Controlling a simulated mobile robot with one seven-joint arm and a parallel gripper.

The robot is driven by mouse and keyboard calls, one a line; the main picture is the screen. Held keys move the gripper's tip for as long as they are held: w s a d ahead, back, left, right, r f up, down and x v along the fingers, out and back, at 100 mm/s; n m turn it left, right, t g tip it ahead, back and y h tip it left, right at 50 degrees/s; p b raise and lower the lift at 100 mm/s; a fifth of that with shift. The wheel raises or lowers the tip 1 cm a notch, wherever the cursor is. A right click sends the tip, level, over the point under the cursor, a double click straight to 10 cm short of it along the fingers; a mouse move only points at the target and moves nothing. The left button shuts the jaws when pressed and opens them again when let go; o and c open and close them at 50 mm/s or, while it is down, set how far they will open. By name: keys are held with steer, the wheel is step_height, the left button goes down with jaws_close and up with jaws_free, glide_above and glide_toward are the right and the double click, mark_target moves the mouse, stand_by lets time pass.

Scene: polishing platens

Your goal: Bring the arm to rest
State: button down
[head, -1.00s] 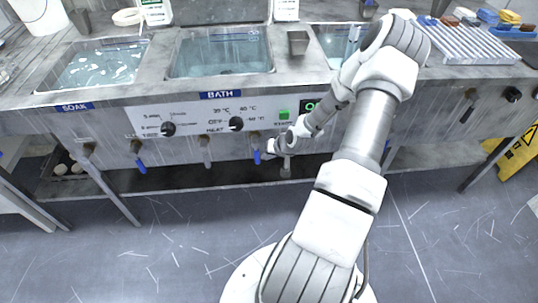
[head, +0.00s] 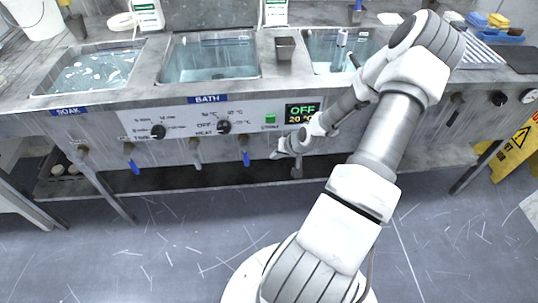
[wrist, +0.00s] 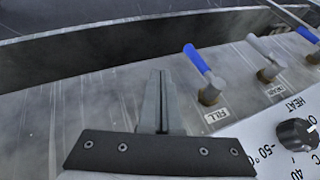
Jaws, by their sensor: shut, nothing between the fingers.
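My gripper (head: 281,150) is at the front of the bath bench, just below the control panel (head: 180,122) and right of a blue-handled valve (head: 246,158). In the wrist view my gripper (wrist: 160,78) has its two fingers together with nothing between them. They point along the metal bench front, left of the blue FILL valve (wrist: 198,60), apart from it. The display (head: 303,113) reads OFF and 20 °C. My arm reaches from the lower right up over the bench's right side and folds back down to the panel.
The soak tank (head: 92,72), bath tank (head: 210,58) and a third tank (head: 338,48) sit in the bench. A grey cup (head: 285,48) stands between two tanks. Knobs (head: 224,127) jut from the panel. A yellow sign (head: 513,150) stands at right. The floor in front is open.

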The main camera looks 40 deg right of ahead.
steer(key=shift+p+v, duration=0.45)
steer(key=shift+v, duration=1.45)
steer(key=shift+s+d+f, duration=0.1)
steer(key=shift+s+d, duration=0.05)
steer(key=shift+d, duration=0.05)
